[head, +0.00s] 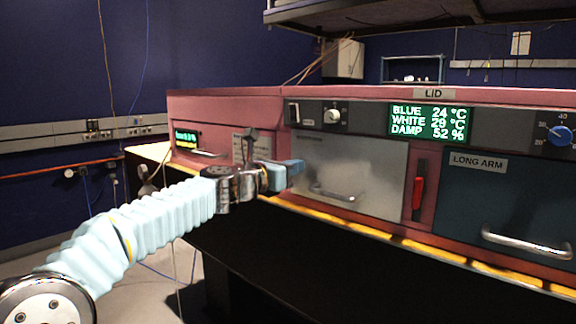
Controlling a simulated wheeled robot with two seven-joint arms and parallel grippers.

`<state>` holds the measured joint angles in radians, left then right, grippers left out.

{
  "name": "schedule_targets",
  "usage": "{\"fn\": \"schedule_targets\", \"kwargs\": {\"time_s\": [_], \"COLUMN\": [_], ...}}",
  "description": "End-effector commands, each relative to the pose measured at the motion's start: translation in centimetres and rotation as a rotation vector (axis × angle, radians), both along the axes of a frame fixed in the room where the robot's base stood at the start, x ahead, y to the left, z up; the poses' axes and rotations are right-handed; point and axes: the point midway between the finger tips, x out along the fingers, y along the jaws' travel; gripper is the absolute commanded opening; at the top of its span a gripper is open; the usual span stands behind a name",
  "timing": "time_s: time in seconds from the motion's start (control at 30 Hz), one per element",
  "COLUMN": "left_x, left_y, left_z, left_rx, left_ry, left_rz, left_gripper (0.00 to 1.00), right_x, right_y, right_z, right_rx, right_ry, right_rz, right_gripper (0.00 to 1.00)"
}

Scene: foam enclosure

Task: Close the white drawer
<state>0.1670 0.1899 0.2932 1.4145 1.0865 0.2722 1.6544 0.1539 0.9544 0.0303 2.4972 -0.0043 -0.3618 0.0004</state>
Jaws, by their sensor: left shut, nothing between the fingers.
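The white drawer (365,170) is the pale front panel in the middle of the pink foam enclosure, with a metal bar handle (338,195) low on it. Its face looks about level with the enclosure front; I cannot tell whether a small gap is left. My left gripper (298,172) is shut and empty, its blue fingertips in front of the left edge of the white drawer. Whether they touch the panel cannot be told. My right gripper is out of view.
A dark blue drawer (505,200) with a handle is to the right, past a red lever (418,195). A display panel (430,122) and knobs sit above. A yellow ledge (400,240) runs below the drawers. A dark shelf (400,15) hangs overhead.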

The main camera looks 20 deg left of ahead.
Motion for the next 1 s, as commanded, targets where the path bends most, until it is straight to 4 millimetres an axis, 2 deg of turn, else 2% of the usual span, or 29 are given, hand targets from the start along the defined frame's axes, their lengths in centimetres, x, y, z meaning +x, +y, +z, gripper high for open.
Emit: {"fn": "schedule_targets", "kwargs": {"time_s": [0.33, 0.47, 0.57, 0.7, 1.0], "left_x": [0.1, -0.6, -2.2, -5.4, -11.6], "left_y": [0.0, 0.3, 1.0, 2.4, 4.8], "left_z": [0.6, 0.6, 0.4, 0.2, 0.2], "left_rx": [-0.006, -0.005, -0.003, -0.001, -0.001], "left_ry": [-0.009, -0.012, -0.012, -0.01, -0.008], "left_rz": [0.006, 0.007, 0.007, 0.008, 0.004], "left_gripper": [0.0, 0.0, 0.0, 0.0, 0.0], "right_x": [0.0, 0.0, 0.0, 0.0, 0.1], "right_y": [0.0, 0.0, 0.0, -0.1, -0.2], "right_z": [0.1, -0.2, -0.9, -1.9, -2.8], "right_rx": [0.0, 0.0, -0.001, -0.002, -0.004], "right_ry": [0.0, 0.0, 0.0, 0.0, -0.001], "right_rz": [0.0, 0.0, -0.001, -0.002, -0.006], "right_gripper": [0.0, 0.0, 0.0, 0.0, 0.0]}}
